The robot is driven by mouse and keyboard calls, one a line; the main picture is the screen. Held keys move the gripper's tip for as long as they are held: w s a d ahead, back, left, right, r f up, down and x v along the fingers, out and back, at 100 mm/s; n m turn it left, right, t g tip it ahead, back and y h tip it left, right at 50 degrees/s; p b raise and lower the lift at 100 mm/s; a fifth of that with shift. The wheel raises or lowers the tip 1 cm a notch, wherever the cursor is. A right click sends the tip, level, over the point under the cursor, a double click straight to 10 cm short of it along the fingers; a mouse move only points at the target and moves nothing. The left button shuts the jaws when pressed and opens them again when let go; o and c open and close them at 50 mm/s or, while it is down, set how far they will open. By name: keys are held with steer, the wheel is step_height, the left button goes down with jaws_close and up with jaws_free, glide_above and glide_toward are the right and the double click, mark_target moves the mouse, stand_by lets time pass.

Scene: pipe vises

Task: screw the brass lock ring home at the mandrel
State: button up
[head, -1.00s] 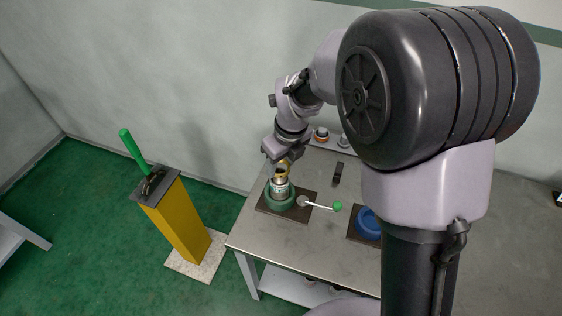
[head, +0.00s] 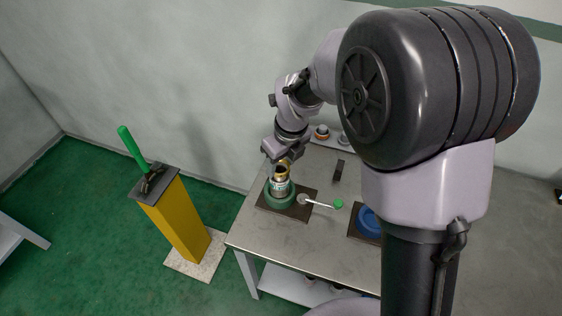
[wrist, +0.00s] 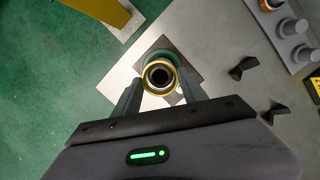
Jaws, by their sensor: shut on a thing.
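The brass lock ring (wrist: 160,63) shows in the wrist view as a yellow band around a dark bore, between my fingers. In the head view the brass ring (head: 281,170) sits at the top of the upright mandrel (head: 279,187), a silver body in a green round base. My gripper (head: 283,157) is above it, and in the wrist view my gripper (wrist: 160,88) is shut on the ring from the near side. I cannot tell how far the ring is seated on the thread.
A handle with a green knob (head: 338,204) reaches right from the green base. A blue round vise (head: 369,222) stands further right, partly hidden by my arm. A yellow pedestal (head: 180,220) with a green lever stands left of the table (head: 300,238). Grey posts (wrist: 295,27) stand upper right in the wrist view.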

steer(key=shift+f+b, duration=1)
steer(key=shift+f, duration=0.05)
stand_by(0.6)
steer(key=o, duration=1.4)
steer(key=shift+r, duration=0.1)
